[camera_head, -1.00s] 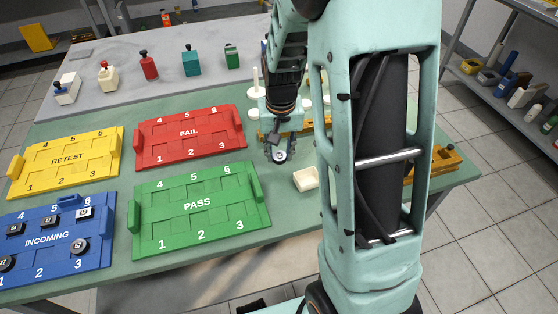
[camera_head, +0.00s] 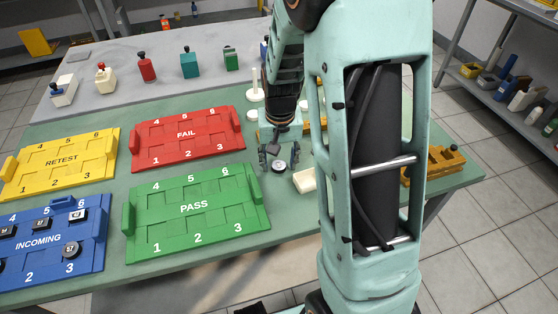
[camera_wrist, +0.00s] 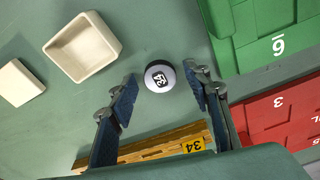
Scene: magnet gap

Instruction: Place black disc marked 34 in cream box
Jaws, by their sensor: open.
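In the head view the disc (camera_head: 279,166) appears to lie on the green table, left of the cream box (camera_head: 305,180). The small, open-topped cream box (camera_wrist: 83,46) looks empty in the wrist view, up and left of the disc. My gripper (camera_head: 278,156) is open above the table. In the wrist view its fingertips (camera_wrist: 162,84) are spread on both sides of the disc, with gaps on each side.
A wooden rack tagged 34 (camera_wrist: 150,146) and a cream block (camera_wrist: 18,83) are close by. The green PASS tray (camera_head: 194,225) is left of my gripper, with the red FAIL tray (camera_head: 185,147) behind. The blue INCOMING tray (camera_head: 50,256) holds several discs.

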